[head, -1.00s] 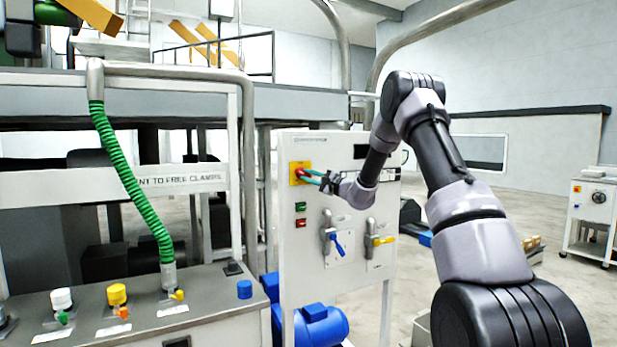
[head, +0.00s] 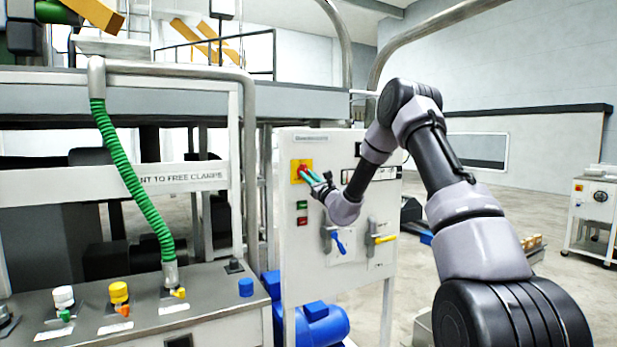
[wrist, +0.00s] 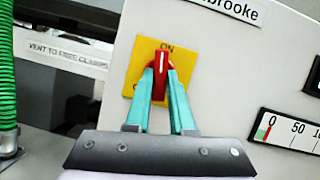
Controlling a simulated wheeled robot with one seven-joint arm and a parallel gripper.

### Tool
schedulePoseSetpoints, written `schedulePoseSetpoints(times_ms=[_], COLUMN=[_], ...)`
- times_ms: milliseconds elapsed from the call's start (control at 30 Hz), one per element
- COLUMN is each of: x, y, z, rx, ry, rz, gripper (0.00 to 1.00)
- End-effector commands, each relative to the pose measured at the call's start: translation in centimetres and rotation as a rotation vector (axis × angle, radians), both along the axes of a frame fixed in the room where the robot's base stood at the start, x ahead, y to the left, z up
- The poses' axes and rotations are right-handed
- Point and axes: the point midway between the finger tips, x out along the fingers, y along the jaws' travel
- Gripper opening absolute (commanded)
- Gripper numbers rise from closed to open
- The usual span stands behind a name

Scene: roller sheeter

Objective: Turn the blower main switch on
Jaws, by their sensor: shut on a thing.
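The blower main switch is a red rotary handle (wrist: 160,72) on a yellow plate (wrist: 187,62), on the light grey cabinet's front. In the wrist view its white line points up towards the "ON" mark; another label at the lower left is partly hidden. My gripper (wrist: 160,84) has its two green fingers on either side of the handle and is shut on it. In the head view, the yellow plate (head: 295,166) is at the cabinet's upper left, and my gripper (head: 307,174) reaches it from the lower right.
Below the switch are a green button (head: 302,205) and a red button (head: 302,221). Blue-handled (head: 339,242) and yellow-handled (head: 384,239) valves sit lower on the cabinet. A gauge (wrist: 290,130) is right of the switch. A bench with a green hose (head: 130,180) stands left.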

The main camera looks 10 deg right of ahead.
Motion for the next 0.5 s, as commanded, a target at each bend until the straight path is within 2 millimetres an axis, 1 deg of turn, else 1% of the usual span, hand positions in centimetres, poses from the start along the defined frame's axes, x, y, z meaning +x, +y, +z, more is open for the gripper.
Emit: schedulePoseSetpoints(times_ms=[233,500], x=[-0.06,-0.07], y=[0.09,0.15], z=[-0.24,-0.24], rx=[0.128,0.191], ry=[0.046,0.066], rz=[0.0,0.0], gripper=[0.0,0.0])
